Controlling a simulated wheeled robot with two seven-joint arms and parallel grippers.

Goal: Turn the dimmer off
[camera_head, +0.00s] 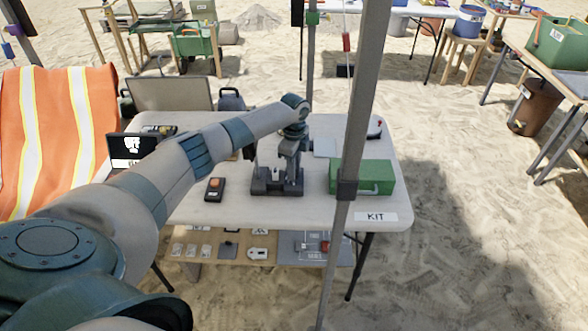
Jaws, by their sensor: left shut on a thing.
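My left arm reaches over the table from the left, and my left gripper (289,168) points down at a dark grey device (262,188) with a blocky base. The gripper is shut on part of this device; its fingertips and the exact part held are hard to make out. A small black box with an orange knob or button (215,184) lies left of the device, apart from the gripper. I cannot tell which of the two carries the dimmer. My right gripper is not in view.
The white table (310,212) has a KIT label at its front right. A green case (375,177) stands right of the device. A grey metal pole (356,130) rises in front of the table. A lower shelf (262,256) holds small items. An orange striped cloth (50,130) hangs at left.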

